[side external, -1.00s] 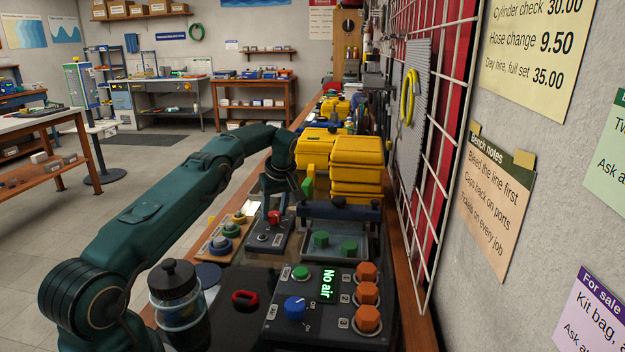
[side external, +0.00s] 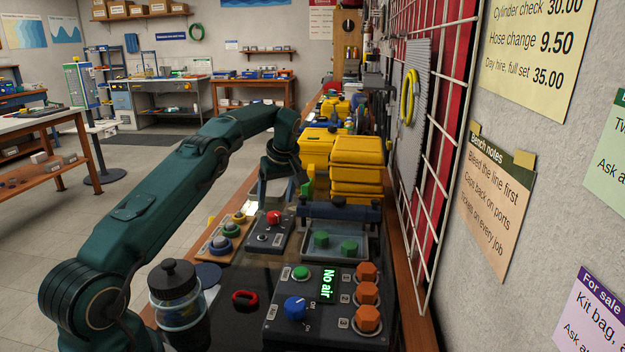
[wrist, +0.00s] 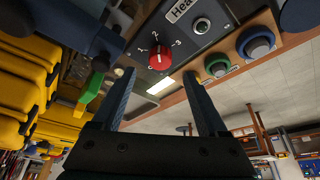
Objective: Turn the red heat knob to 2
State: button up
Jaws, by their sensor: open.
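The red heat knob (side external: 274,217) sits on a small dark panel (side external: 262,238) and is uncovered in the side view. In the wrist view the red knob (wrist: 159,58) shows numbers around it, and its pale mark appears to face the 2. My gripper (wrist: 158,80) is open and empty, its two fingers spread to either side below the knob in the picture. In the side view my gripper (side external: 281,192) is raised above and beyond the knob, apart from it.
A board with blue, green and yellow buttons (side external: 228,232) lies left of the panel. A tray with green knobs (side external: 335,258) and yellow cases (side external: 355,165) stand to the right. A larger control box (side external: 325,305) reading "No air" is nearer. A green part (wrist: 95,85) is near my left finger.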

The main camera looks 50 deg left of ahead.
aim_at(274, 213)
jog(key=shift+d+r, duration=0.1)
jog(key=shift+r, duration=0.05)
jog(key=m, duration=0.1)
jog(key=m+h, duration=0.1)
jog(key=m, duration=0.1)
jog(key=m+t, duration=0.1)
jog(key=shift+s+a, duration=0.2)
jog(key=shift+s, duration=0.1)
jog(key=m, duration=0.1)
jog(key=m+t+h, duration=0.1)
jog(key=m, duration=0.1)
jog(key=shift+s+a, duration=0.15)
jog(key=shift+s, duration=0.15)
jog(key=m, duration=0.2)
jog(key=shift+s+a+m+t, duration=0.2)
jog(key=shift+s+m+t, duration=0.1)
jog(key=shift+t, duration=0.1)
jog(key=shift+x, duration=2.6)
jog(key=shift+d, duration=0.1)
